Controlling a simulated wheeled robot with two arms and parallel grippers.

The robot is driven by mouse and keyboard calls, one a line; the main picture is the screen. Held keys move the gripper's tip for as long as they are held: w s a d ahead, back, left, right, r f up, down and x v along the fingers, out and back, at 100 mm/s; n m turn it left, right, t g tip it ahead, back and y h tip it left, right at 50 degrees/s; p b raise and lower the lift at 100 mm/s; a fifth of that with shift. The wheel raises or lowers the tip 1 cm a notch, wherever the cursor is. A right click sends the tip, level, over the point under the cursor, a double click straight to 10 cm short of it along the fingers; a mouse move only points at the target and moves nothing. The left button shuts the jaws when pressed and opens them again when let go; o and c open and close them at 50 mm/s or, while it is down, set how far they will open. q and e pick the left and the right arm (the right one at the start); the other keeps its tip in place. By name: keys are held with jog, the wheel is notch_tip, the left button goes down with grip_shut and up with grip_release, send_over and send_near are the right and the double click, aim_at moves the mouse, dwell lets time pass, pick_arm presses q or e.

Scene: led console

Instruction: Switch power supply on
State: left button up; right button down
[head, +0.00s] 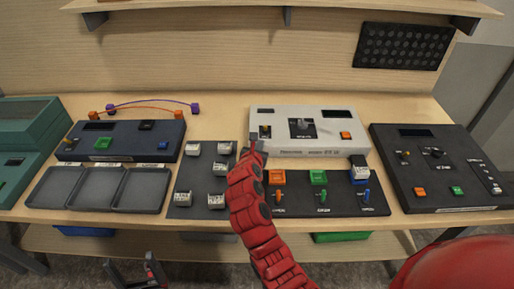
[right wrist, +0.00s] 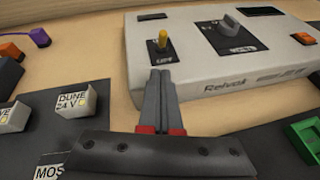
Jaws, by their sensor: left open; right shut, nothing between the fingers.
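A white box (head: 335,115), which looks like the power supply, stands at the back middle of the table. It has a small yellow toggle switch (right wrist: 163,40) on its left side, a grey knob (head: 300,124) and an orange button (head: 346,135). The toggle also shows in the head view (head: 265,131). My right gripper (right wrist: 166,76) is shut and empty, its fingertips at the box's front edge, just in front of the toggle. In the head view the right gripper (head: 256,147) partly hides the box's front left. My left gripper (head: 138,272) is open and empty, below the table's front edge.
A dark panel (head: 340,205) with coloured switches lies in front of the box. A dark console (head: 400,143) stands at the right. Empty trays (head: 98,208), a blue-grey console (head: 120,153) and a panel with several labelled blocks (head: 228,150) are at the left.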

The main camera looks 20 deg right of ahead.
aim_at(265, 130)
jog(key=shift+w+d+r+p, duration=0.25)
jog(key=shift+w+d+r, duration=0.15)
jog(key=shift+w, duration=0.15)
jog(key=shift+w+d+r+p, duration=0.25)
jog(key=shift+w+d, duration=0.1)
jog(key=shift+w, duration=0.2)
jog(key=shift+w+d+r, duration=0.1)
jog(key=shift+w+d, duration=0.2)
jog(key=shift+w, duration=0.25)
jog(key=shift+w+r+p, duration=0.1)
jog(key=shift+p, duration=0.2)
